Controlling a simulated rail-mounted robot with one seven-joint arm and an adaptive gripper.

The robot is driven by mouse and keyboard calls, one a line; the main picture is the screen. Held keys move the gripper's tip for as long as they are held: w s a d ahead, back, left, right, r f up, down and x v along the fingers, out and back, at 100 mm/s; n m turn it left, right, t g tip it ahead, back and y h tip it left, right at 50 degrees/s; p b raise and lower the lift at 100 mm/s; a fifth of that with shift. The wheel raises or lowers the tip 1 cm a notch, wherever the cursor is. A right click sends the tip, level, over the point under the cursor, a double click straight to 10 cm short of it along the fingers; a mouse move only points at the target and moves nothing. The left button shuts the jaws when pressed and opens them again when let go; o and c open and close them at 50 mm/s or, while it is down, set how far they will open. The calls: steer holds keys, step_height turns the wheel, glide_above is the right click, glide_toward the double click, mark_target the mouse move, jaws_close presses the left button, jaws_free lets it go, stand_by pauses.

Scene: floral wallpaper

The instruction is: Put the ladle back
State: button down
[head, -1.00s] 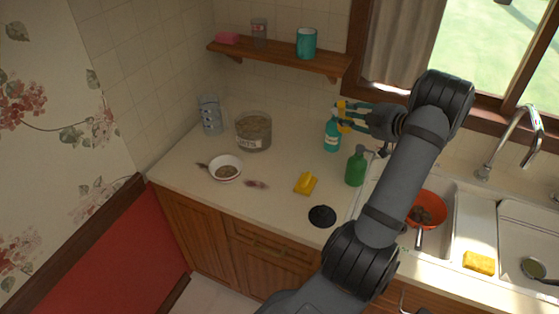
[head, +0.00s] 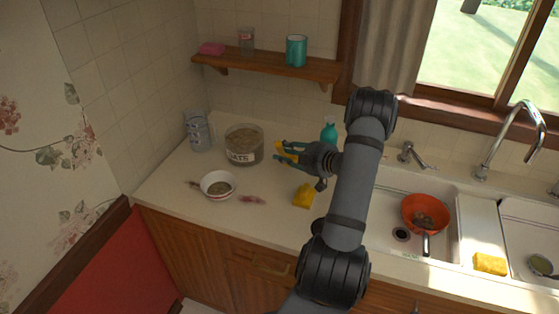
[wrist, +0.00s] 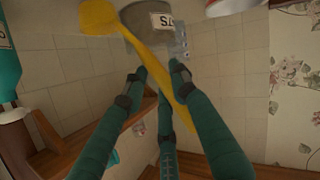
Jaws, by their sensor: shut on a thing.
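A yellow ladle (wrist: 150,50) is held in my gripper (wrist: 160,80), its handle running down between the teal fingers in the wrist view. Its round end (wrist: 97,17) is at the upper left of that view. In the head view the ladle (head: 285,149) is a small yellow patch at my gripper (head: 290,153), over the counter just right of the OATS jar (head: 243,148). My fingers partly cover the ladle there. The jar also shows near the ladle in the wrist view (wrist: 155,20).
The counter (head: 265,230) holds a glass pitcher (head: 199,133), a bowl (head: 218,186), a yellow sponge (head: 304,196) and a teal bottle (head: 329,133). A wooden shelf (head: 265,69) above carries a teal cup (head: 296,50).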

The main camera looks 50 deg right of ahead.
steer(key=shift+w+a+f, duration=0.4)
steer(key=shift+w, duration=0.2)
steer(key=shift+f+p, duration=0.85)
steer(key=shift+f, duration=1.15)
steer(key=shift+f, duration=0.15)
steer(key=c, duration=1.4)
jaws_free()
steer(key=b+v, duration=0.3)
steer(key=v, duration=0.9)
